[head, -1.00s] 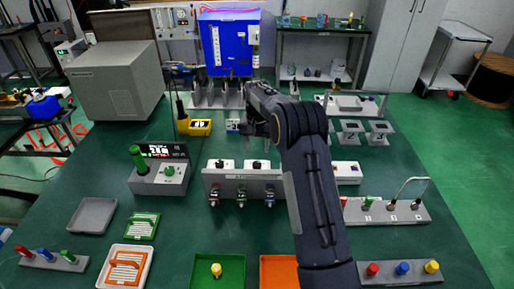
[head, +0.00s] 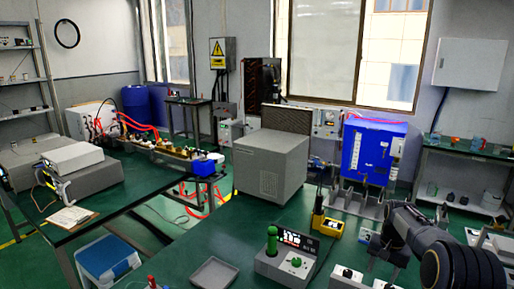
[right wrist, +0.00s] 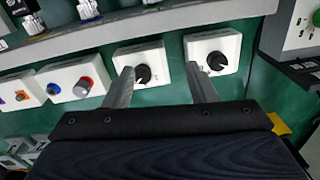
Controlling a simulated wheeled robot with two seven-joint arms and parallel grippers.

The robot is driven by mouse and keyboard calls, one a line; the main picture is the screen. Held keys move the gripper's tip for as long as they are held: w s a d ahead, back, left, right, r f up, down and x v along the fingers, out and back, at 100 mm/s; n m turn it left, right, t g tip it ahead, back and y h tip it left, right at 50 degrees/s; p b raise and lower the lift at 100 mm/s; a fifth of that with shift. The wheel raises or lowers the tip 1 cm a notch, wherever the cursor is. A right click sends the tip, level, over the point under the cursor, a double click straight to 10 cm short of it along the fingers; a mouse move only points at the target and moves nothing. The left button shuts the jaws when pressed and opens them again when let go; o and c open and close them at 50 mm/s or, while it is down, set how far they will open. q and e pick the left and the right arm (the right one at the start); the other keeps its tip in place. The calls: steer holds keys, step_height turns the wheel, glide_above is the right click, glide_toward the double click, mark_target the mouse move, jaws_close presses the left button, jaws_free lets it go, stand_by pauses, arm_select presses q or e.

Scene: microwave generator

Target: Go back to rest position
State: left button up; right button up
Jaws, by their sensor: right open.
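My right arm enters at the lower right of the head view, with the right gripper (head: 378,250) over the green workbench near a blue cabinet. In the right wrist view my right gripper (right wrist: 162,82) is open, its two grey fingers spread with nothing between them. Beyond the fingers are two white boxes with black knobs, a left box (right wrist: 126,58) and a right box (right wrist: 229,46). I cannot tell whether the fingertips touch them. My left gripper is not in the head view.
The blue cabinet (head: 364,160) stands behind the right gripper. A grey box-shaped machine (head: 268,170) stands left of it. A yellow meter (head: 328,226), a device with a green knob (head: 284,262) and a grey tray (head: 214,275) are on the bench. A side table (head: 120,185) stands at left.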

steer(key=s+a+r+n+t+y, duration=0.15)
steer(key=s+a+r, duration=0.25)
steer(key=s+r, duration=0.45)
steer(key=s+a+r+n+t+y, duration=0.15)
steer(key=s+a+r, duration=0.35)
steer(key=s, duration=0.7)
steer(key=s+a+f+n+t, duration=0.1)
steer(key=s+a, duration=0.2)
steer(key=s, duration=0.5)
steer(key=s+a+f+n+t, duration=0.1)
steer(key=s+a, duration=0.3)
steer(key=s, duration=0.4)
steer(key=shift+a+f+n+y, duration=0.3)
steer(key=shift+f+n, duration=0.1)
steer(key=shift+f, duration=0.35)
